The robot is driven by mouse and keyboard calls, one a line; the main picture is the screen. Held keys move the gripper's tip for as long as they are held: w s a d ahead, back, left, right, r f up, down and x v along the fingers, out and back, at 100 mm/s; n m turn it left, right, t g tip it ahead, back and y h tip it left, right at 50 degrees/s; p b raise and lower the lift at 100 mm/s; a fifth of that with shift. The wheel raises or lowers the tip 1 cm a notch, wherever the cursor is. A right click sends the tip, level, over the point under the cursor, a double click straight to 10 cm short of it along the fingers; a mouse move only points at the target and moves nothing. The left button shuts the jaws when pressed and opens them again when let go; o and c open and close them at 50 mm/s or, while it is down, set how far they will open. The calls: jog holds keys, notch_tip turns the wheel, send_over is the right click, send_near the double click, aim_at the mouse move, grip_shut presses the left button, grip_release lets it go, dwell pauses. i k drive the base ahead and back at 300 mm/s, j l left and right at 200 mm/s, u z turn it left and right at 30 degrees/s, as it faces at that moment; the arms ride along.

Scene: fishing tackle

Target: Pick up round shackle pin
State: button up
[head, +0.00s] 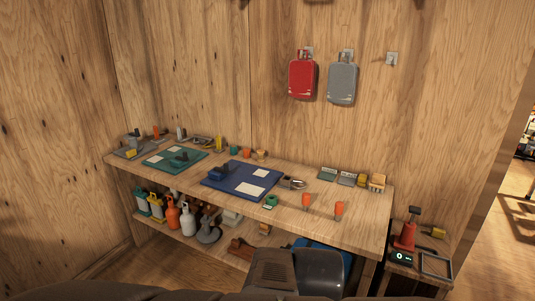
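A wooden workbench (330,226) stands against the wall and holds many small items. A small metallic looped piece (293,183), perhaps a shackle, lies just right of the blue mat (240,190). Two small orange-topped upright pieces (306,200) (339,209) stand near the bench's front right. A green ring-like piece (271,200) lies left of them. I cannot tell which item is the round shackle pin at this size.
A green mat (158,164) lies on the bench's left part. A low stand at right holds a red-topped device (408,236). Red (302,77) and grey (342,84) cases hang on the wall. The bench's front right has bare wood.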

aim_at(339, 210)
jog(key=i+z, duration=0.35)
jog(key=i, duration=0.75)
